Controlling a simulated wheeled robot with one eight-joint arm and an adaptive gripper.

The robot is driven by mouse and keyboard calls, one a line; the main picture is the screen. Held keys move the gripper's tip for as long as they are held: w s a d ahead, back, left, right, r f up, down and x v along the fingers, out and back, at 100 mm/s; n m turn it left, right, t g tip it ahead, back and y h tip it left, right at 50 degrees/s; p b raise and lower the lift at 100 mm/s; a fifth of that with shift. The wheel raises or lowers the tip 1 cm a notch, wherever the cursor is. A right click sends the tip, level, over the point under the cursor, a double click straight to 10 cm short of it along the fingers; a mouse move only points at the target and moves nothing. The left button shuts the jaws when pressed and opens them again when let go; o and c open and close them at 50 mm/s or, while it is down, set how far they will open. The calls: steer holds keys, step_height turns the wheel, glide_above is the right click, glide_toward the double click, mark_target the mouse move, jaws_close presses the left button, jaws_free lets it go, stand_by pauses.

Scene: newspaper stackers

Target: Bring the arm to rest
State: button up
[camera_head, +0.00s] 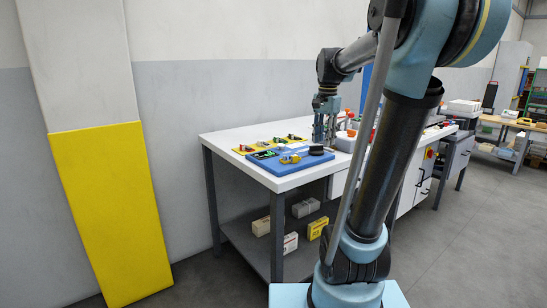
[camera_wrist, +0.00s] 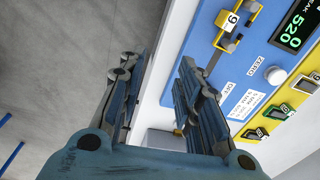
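My arm reaches up and over the white workbench (camera_head: 226,139) in the head view. The blue board also shows in the wrist view (camera_wrist: 206,45), right of the fingers. Whether the fingers touch anything is not clear.
A green-lit display (camera_wrist: 296,25) and a yellow numbered piece (camera_wrist: 237,22) are on the board. Boxes (camera_head: 317,228) stand on the lower shelf. Floor is clear at right.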

steer(key=s+f+n+t, duration=0.1)
steer(key=s+f+n, duration=0.9)
steer(key=s+f, duration=1.2)
steer(key=shift+s+d, duration=0.15)
steer(key=shift+s, duration=0.25)
steer(key=shift+w+f, duration=0.2)
steer(key=shift+w, duration=0.3)
